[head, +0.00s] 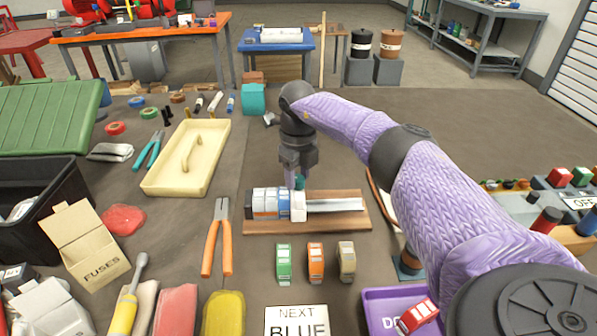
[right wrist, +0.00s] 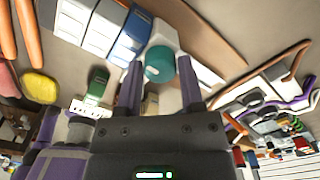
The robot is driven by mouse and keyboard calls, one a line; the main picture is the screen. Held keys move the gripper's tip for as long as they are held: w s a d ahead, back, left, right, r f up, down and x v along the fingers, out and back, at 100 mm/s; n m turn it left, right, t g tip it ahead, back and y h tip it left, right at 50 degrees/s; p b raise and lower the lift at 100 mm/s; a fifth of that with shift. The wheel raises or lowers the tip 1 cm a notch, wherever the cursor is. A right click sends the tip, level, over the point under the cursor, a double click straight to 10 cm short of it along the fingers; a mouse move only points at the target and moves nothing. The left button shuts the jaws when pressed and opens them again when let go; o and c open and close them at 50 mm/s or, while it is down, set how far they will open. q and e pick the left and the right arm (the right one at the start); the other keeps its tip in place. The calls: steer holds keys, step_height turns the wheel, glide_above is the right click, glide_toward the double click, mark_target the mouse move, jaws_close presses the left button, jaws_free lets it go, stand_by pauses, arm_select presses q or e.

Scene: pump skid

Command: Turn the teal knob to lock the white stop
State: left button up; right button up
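The teal knob (head: 299,183) sits on top of the white stop (head: 299,208), at the right end of a row of blocks on a metal rail. My right gripper (head: 298,176) points down from above the stop, with its fingers around the knob. In the right wrist view the round teal knob (right wrist: 158,64) shows between the two fingertips, with a narrow gap at each side. The right fingers look open, and I see no clear contact. The white stop (right wrist: 163,34) is partly hidden behind the knob there. My left gripper is not in view.
The rail (head: 335,204) is bare right of the stop, on a wooden board (head: 262,226). Green (head: 284,263), orange (head: 316,262) and tan (head: 347,260) blocks stand in front. Orange-handled pliers (head: 217,240) lie to the left. A purple bin (head: 378,310) is at the front right.

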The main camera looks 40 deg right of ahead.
mark_target(298, 178)
steer(key=o, duration=0.3)
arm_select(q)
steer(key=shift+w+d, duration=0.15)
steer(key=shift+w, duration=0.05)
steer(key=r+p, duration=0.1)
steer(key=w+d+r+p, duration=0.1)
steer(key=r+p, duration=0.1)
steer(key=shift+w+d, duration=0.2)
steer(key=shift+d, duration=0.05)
arm_select(e)
step_height(298, 178, up, 10)
steer(key=shift+f, duration=0.1)
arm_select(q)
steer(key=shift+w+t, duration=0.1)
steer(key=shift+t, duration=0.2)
